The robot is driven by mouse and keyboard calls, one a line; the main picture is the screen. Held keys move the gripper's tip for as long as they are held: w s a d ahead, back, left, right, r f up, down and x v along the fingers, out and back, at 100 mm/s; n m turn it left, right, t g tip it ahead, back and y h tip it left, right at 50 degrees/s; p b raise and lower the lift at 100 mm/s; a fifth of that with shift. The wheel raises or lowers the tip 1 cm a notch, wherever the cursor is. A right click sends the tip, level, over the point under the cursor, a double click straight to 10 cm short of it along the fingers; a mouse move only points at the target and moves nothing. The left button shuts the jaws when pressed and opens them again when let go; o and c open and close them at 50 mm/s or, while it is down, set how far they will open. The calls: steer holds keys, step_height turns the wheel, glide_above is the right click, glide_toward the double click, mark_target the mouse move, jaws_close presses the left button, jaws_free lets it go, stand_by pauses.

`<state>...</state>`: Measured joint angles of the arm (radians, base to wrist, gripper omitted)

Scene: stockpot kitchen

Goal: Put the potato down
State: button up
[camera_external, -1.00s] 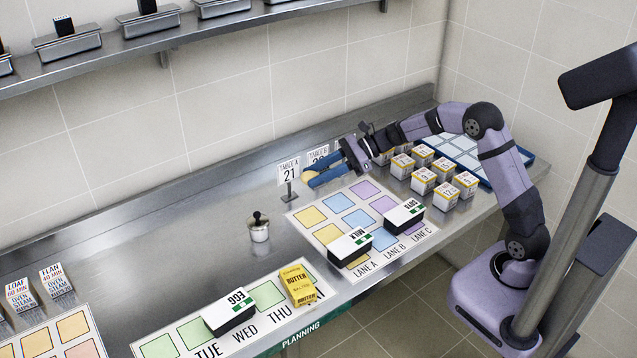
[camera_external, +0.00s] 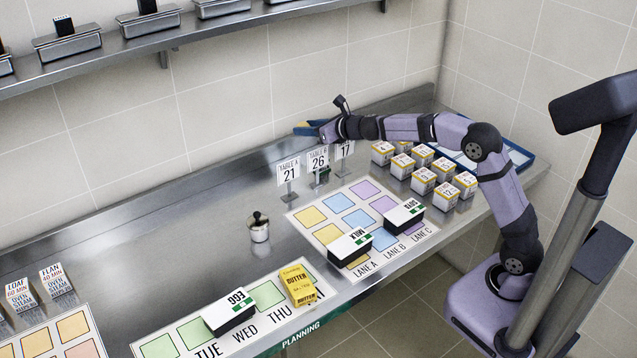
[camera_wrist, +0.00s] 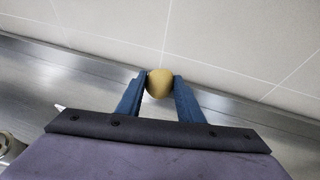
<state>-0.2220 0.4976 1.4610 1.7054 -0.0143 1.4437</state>
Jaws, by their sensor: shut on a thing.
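A tan, rounded potato (camera_wrist: 160,84) sits between the two blue fingers of my gripper (camera_wrist: 158,88) in the wrist view. Both fingers touch its sides, so the gripper is shut on it. In the external view my gripper (camera_external: 307,128) is at the back of the counter, behind the table signs and close to the tiled wall. The potato is only a small tan patch there, mostly hidden by the fingers. I cannot tell whether the potato touches the counter or is held above it.
Table sign 21 (camera_external: 289,172), table sign 26 (camera_external: 318,158) and sign 17 (camera_external: 344,149) stand just in front of my gripper. Several numbered boxes (camera_external: 423,180) stand to the right. A small lidded pot (camera_external: 259,230) stands further front.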

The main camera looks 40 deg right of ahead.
steer(key=shift+d+m+h+b, duration=0.4)
steer(key=shift+m+h, duration=0.1)
steer(key=shift+h, duration=0.1)
steer(key=s+d+m+h+b, duration=0.3)
steer(key=d+m+h, duration=0.1)
steer(key=h, duration=0.1)
steer(key=m+g+h+b, duration=0.6)
steer(key=m+h, duration=0.2)
steer(key=m, duration=0.1)
glide_above(362, 189)
step_height(362, 189, down, 6)
steer(key=shift+s+f, duration=0.1)
steer(key=shift+f, duration=4.7)
steer(key=shift+f+b, duration=0.2)
steer(key=shift+b, duration=0.2)
steer(key=o, duration=1.1)
steer(key=shift+r, duration=0.1)
steer(key=shift+c, duration=0.2)
steer(key=shift+r+p, duration=0.15)
steer(key=shift+p, duration=0.15)
